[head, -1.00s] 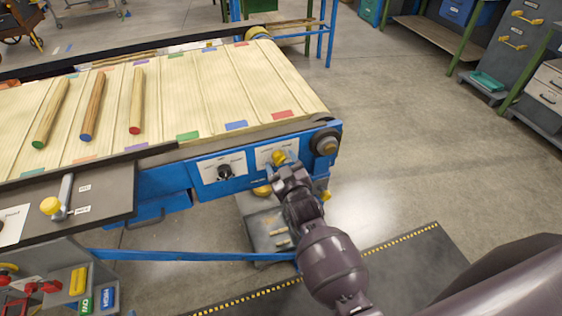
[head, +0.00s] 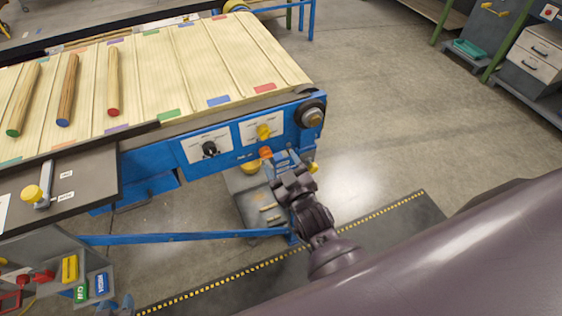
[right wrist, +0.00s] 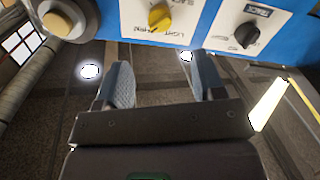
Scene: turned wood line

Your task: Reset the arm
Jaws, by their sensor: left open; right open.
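My right gripper (head: 281,160) is open and empty, just below the control panel of the blue conveyor. In the right wrist view its two blue-grey fingers (right wrist: 158,84) are spread apart with nothing between them. A yellow knob (head: 263,132) on a white plate sits above the fingertips, apart from them. It also shows in the right wrist view (right wrist: 160,17), beside a black knob (right wrist: 247,37). My left gripper (head: 118,305) shows only as two fingertips, spread apart, at the bottom edge of the head view; the rest is out of frame.
Three wooden rods, with green, blue (head: 67,92) and red ends, lie on the slatted conveyor belt (head: 195,70). A lever with a yellow grip (head: 33,193) is on the dark side shelf. A grey bin (head: 262,208) stands beneath. Open floor (head: 400,110) lies right.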

